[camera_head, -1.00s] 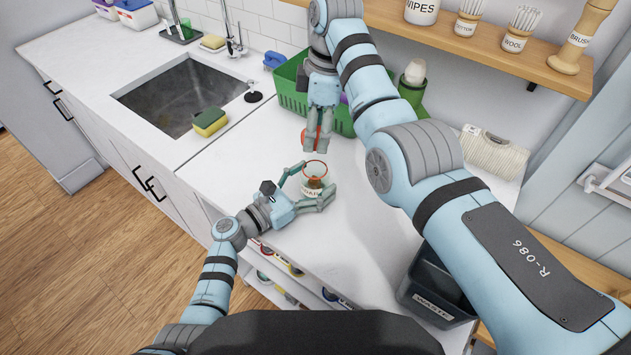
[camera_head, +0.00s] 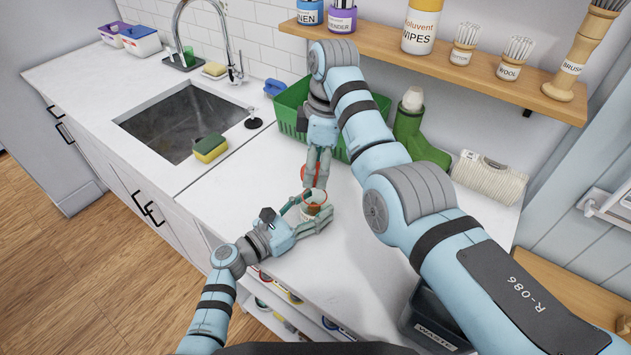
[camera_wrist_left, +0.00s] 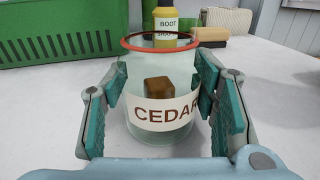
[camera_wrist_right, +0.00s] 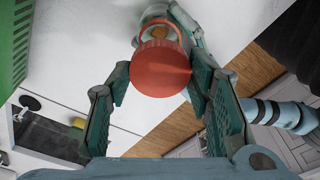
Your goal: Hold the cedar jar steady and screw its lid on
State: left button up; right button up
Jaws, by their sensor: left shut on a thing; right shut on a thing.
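The cedar jar (camera_head: 311,210) is clear glass with a CEDAR label and a red rim; it stands upright on the white counter. In the left wrist view the jar (camera_wrist_left: 160,100) sits between my left fingers, with a brown block inside. My left gripper (camera_head: 316,210) is shut on the jar's sides. My right gripper (camera_head: 316,180) comes down from above, shut on the red lid (camera_wrist_right: 160,75). The lid is off the jar, just beyond its rim in the head view, partly hidden by my fingers. In the right wrist view the jar shows past the lid.
A wooden shelf (camera_head: 440,68) overhangs the back. A dark waste bin (camera_head: 430,320) is at lower right.

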jog(key=shift+f, duration=1.25)
jog(key=shift+f, duration=0.15)
jog(key=shift+f, duration=0.8)
jog(key=shift+f, duration=0.55)
jog(key=m, duration=0.6)
jog(key=shift+m+t, duration=0.3)
jog(key=shift+t, duration=0.1)
jog(key=o, duration=0.7)
jog(key=shift+o, duration=0.2)
jog(key=shift+r, duration=2.3)
